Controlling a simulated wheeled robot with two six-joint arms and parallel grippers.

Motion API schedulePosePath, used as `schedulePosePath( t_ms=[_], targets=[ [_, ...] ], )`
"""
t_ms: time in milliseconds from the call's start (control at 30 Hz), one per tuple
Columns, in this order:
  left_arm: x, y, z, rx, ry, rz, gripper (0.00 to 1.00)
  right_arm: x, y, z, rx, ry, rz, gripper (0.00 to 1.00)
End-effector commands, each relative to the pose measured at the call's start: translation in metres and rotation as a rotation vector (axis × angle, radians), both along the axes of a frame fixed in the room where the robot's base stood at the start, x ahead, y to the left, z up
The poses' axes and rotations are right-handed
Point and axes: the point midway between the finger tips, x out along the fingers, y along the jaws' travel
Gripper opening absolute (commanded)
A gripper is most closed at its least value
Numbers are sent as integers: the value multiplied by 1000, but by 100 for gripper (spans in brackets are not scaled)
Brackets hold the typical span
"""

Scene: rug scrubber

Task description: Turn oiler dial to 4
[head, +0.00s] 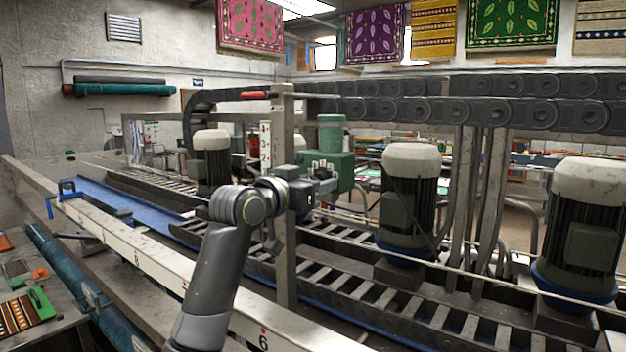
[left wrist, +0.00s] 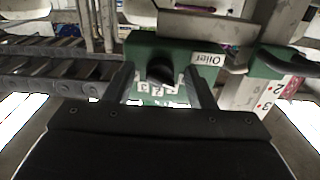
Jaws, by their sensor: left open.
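The green oiler box (head: 343,172) is fixed by the grey post, with a green cylinder (head: 331,130) on top. In the left wrist view the box (left wrist: 138,46) carries a white "Oiler" label (left wrist: 207,59) and a round black dial (left wrist: 160,70). Small white number tiles (left wrist: 158,90) sit beside the dial; which number it points at is too small to tell. My left gripper (head: 326,184) is in front of the box. In the left wrist view its open fingers (left wrist: 161,78) stand on either side of the dial, with a gap each side. My right gripper is out of view.
The grey upright post (head: 285,230) stands close beside my left wrist. A numbered white rail (head: 190,285) runs along the front. Motors with white caps (head: 410,160) stand over the slatted conveyor (head: 400,325) to the right. A numbered strip (left wrist: 268,100) is right of the box.

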Motion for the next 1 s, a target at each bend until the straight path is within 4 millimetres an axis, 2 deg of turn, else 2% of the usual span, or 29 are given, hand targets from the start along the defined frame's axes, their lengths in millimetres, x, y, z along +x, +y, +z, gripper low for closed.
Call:
schedulePosePath(
  t_ms=[167,500,767,1000],
  targets=[
    [0,0,0,-1,-1,0,50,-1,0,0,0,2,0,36],
    [0,0,0,-1,-1,0,7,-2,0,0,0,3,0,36],
    [0,0,-1,21,-17,0,7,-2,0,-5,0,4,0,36],
    [0,1,-3,119,-89,1,7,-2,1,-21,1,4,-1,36]
  ],
)
